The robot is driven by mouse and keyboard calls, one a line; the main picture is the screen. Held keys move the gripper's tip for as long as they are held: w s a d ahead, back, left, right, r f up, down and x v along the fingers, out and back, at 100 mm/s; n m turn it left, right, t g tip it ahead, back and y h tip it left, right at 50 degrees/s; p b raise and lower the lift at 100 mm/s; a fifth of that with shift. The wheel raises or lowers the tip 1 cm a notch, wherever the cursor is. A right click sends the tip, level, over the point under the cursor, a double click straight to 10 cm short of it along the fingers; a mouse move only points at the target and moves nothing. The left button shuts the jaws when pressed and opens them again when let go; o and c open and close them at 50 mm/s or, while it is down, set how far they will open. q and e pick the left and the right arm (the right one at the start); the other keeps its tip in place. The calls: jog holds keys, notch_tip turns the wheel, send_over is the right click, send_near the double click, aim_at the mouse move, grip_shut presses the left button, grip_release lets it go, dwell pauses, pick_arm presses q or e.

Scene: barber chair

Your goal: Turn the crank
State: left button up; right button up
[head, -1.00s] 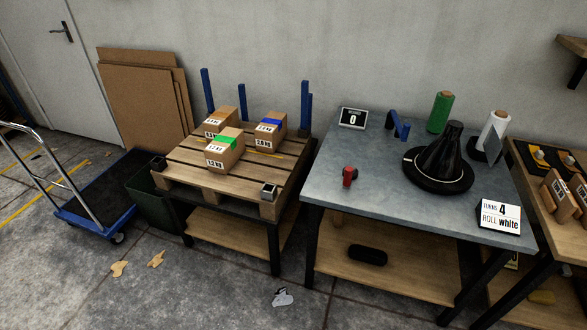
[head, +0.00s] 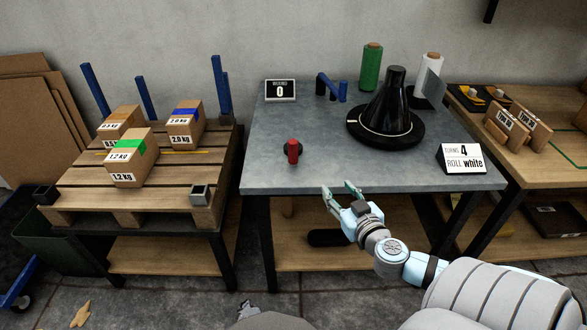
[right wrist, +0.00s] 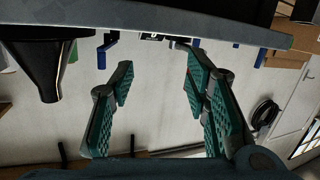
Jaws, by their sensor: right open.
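A small display (head: 280,90) reads 0. A card (head: 461,160) reads "TURNS 4, ROLL white". The white roll (head: 431,68) and the green roll (head: 372,66) stand at the back. My left gripper is not in view.
A black cone on a round base (head: 390,110) fills the table's right middle. A blue bracket (head: 330,87) stands behind. A pallet with several boxes (head: 130,160) stands left, a wooden bench (head: 550,150) right. The table top around the handle is clear.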

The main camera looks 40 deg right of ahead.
jog(key=w+a+r+t+y, duration=0.2)
jog(key=w+a+r, duration=0.15)
jog(key=r, duration=0.25)
jog(key=b, duration=0.2)
send_near(296, 148)
jog(key=a+x, duration=0.1)
jog(key=x, duration=1)
jog(key=shift+s+d+r, duration=0.1)
jog(key=shift+s+d, duration=0.05)
jog(key=shift+d, duration=0.25)
jog(key=shift+w, duration=0.4)
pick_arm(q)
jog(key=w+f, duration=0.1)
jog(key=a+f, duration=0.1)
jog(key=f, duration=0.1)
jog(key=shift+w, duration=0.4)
pick_arm(e)
jog(key=c, duration=0.6)
grip_shut()
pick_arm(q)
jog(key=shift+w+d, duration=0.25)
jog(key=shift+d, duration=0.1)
